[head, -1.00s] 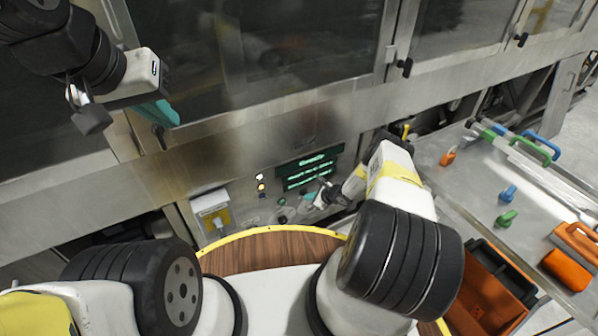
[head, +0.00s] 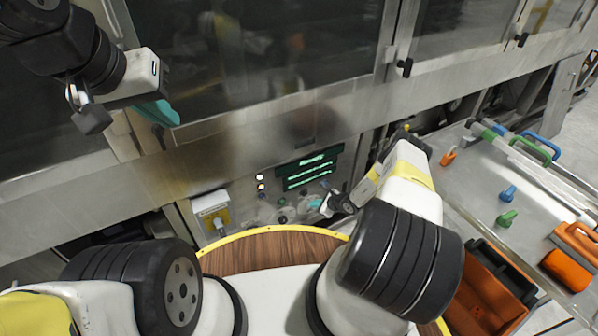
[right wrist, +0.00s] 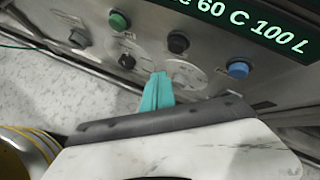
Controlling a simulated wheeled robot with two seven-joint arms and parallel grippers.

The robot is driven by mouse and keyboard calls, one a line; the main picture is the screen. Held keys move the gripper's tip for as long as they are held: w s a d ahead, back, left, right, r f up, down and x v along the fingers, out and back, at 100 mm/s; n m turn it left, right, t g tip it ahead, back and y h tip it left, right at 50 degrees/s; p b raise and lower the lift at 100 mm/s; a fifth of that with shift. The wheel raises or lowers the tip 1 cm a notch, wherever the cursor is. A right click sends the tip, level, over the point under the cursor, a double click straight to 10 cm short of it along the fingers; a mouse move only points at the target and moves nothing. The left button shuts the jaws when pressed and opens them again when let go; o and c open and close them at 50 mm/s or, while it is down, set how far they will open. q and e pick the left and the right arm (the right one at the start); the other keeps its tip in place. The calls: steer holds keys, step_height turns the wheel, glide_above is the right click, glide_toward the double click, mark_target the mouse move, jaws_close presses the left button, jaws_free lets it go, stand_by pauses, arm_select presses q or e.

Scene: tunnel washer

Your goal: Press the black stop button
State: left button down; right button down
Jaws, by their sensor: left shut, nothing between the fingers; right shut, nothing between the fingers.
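The control panel is low on the washer front. In the right wrist view a black button (right wrist: 178,41) sits between a green button (right wrist: 119,20) and a blue button (right wrist: 238,68), below the lit display. The teal fingers of my right gripper (right wrist: 158,92) are shut and empty. Their tips appear below and left of the black button in that view, with no visible contact. In the head view my right gripper (head: 315,203) is in front of the panel's right part. My left gripper (head: 160,113) is shut and empty, raised before the washer window at upper left.
A green-lit display (head: 308,170) is above the buttons. Dark knobs (right wrist: 126,60) on dials lie close to my right fingers. A grey-white box (head: 211,207) is left of the panel. A metal table (head: 478,190) with tools and an orange bin (head: 480,300) are at right.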

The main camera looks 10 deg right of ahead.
steer(key=shift+s+d, duration=0.3)
steer(key=shift+s, duration=0.6)
